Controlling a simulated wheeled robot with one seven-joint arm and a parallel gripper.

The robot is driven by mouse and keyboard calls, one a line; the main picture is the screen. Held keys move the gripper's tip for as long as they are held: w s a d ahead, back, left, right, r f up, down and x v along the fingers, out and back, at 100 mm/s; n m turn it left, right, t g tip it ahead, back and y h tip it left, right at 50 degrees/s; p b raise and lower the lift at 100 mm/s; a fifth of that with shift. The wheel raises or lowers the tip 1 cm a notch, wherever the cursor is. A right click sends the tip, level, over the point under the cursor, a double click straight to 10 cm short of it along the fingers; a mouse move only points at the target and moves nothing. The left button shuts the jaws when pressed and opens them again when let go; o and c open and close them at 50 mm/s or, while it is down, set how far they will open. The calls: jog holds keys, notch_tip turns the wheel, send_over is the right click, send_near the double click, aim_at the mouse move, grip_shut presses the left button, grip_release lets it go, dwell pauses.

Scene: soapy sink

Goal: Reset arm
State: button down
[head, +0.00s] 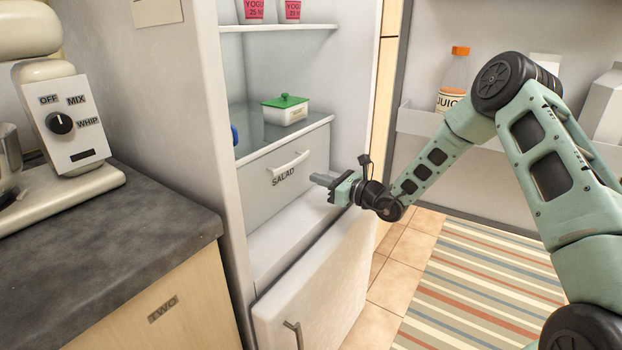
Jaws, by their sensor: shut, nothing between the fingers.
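My gripper (322,180) is shut and empty. It is at the end of my green and black arm, which reaches in from the right. The drawer looks closed.
The fridge door (420,124) stands open at the right and holds a juice bottle (455,75). A green-lidded container (285,110) sits on a shelf. A counter (100,240) with a mixer (68,120) is at left. A striped rug (470,285) lies on the floor.

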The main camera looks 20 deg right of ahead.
jog(key=v, duration=0.8)
jog(key=shift+s+d+f, duration=0.15)
jog(key=shift+d, duration=0.15)
jog(key=s+a+r+n+g+y, duration=0.2)
jog(key=s+a+r+n+g, duration=0.1)
jog(key=s+a+n+g, duration=0.65)
jog(key=s+a+r+n+g+y, duration=0.1)
jog(key=s+a+r+n+g, duration=0.35)
jog(key=a, duration=0.75)
jog(key=s+a+f+n+g+h, duration=0.15)
jog(key=s+n+g+h, duration=0.55)
jog(key=s+n, duration=1.05)
jog(key=s+d+r+n+t+h, duration=0.2)
jog(key=s+d+n+t+h, duration=0.2)
jog(key=s+n+t+h, duration=0.25)
notch_tip(320, 180, up, 15)
jog(key=s+m+p, duration=0.1)
jog(key=p, duration=1.5)
jog(key=shift+r+m, duration=0.2)
jog(key=shift+m, duration=0.2)
jog(key=shift+s, duration=0.1)
